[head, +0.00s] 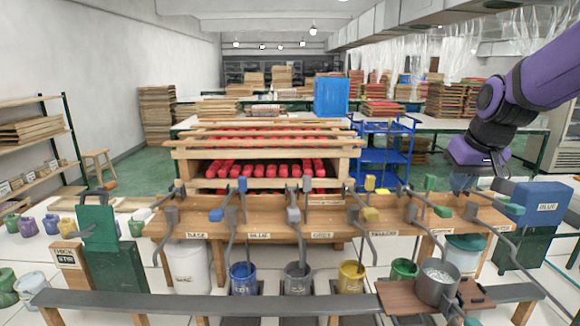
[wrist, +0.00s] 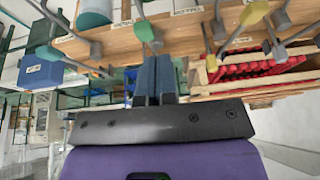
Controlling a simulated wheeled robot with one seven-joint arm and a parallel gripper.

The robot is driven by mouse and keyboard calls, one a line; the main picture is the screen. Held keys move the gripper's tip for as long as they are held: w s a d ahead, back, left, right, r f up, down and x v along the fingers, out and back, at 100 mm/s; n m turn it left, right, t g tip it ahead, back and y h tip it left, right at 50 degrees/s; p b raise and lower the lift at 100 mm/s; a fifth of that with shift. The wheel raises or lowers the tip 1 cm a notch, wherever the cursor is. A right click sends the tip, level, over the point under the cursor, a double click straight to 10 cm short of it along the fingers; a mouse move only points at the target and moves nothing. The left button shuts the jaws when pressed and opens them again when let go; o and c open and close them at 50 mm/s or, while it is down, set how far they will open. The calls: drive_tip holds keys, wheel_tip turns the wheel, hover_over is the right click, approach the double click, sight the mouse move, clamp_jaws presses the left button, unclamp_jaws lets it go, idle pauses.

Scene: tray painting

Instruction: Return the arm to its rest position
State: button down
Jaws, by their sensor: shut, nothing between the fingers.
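My gripper (head: 462,183) hangs from my purple arm at the right of the head view, above the right end of the wooden lever bench (head: 285,222). In the wrist view, the two blue-grey fingers of my gripper (wrist: 153,65) stand side by side, closed together with nothing between them. The wrist picture is upside down, and the bench with its levers runs across its top. My gripper looks clear of the bench, though its exact height above it is hard to tell.
Blue (head: 243,278), grey (head: 297,280) and yellow (head: 351,277) pots stand below the bench. A metal pot (head: 437,284) stands on a wooden board at the front right. A blue box (head: 533,202) is near my gripper. A blue cart (head: 382,150) and a rack of red items (head: 262,170) stand behind.

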drive_tip(key=s+a+r, duration=0.1)
drive_tip(key=s+a, duration=0.1)
drive_tip(key=s, duration=0.9)
drive_tip(key=s+a+r, duration=0.2)
drive_tip(key=s+a, duration=0.1)
drive_tip(key=s, duration=0.8)
drive_tip(key=shift+s+t, duration=0.2)
drive_tip(key=shift+t, duration=0.2)
